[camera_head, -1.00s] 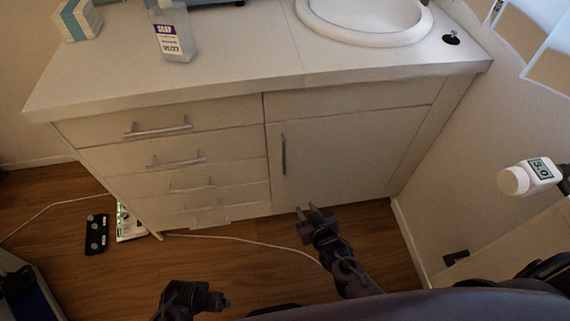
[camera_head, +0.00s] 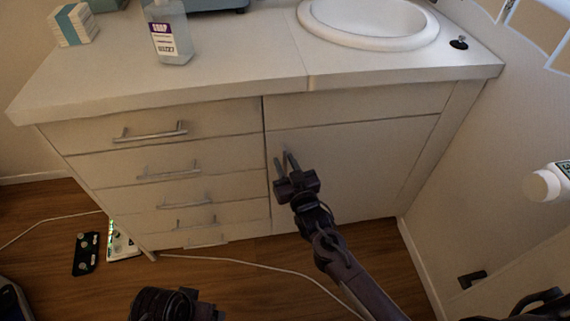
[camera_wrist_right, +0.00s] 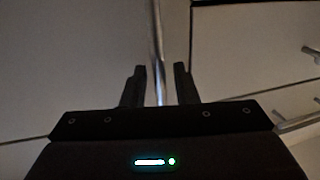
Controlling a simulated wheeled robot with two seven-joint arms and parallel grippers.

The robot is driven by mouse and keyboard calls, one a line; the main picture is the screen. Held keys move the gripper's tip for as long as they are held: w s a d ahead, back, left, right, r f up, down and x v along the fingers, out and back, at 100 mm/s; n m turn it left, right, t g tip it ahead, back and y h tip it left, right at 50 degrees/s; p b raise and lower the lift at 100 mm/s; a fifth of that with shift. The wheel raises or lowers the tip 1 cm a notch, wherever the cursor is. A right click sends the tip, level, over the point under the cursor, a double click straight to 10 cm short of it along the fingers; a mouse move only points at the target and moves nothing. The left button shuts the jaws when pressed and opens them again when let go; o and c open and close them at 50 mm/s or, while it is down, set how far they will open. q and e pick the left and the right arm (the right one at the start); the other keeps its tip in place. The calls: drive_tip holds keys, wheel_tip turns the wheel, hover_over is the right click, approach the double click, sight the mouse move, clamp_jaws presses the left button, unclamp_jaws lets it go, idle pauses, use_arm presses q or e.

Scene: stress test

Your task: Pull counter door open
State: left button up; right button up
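The counter door (camera_head: 350,165) is a pale panel under the sink, shut flush with the cabinet front. Its vertical metal handle (camera_wrist_right: 157,45) shows in the right wrist view, running between the two fingers. In the head view the handle is mostly hidden by my right gripper (camera_head: 284,161), which is at the door's left side. The right gripper (camera_wrist_right: 160,82) is open, with a gap on each side of the bar. My left gripper (camera_head: 178,305) is low at the bottom edge, only partly in view; its fingers cannot be made out.
Drawers with horizontal handles (camera_head: 150,132) are left of the door. A soap bottle (camera_head: 168,35), a small box (camera_head: 75,24) and the sink (camera_head: 368,40) are on the countertop. A white cable (camera_head: 240,264) crosses the wooden floor. A wall stands close on the right.

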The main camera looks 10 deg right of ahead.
drive_tip(key=shift+w, duration=0.3)
clamp_jaws()
drive_tip(key=shift+s, duration=0.1)
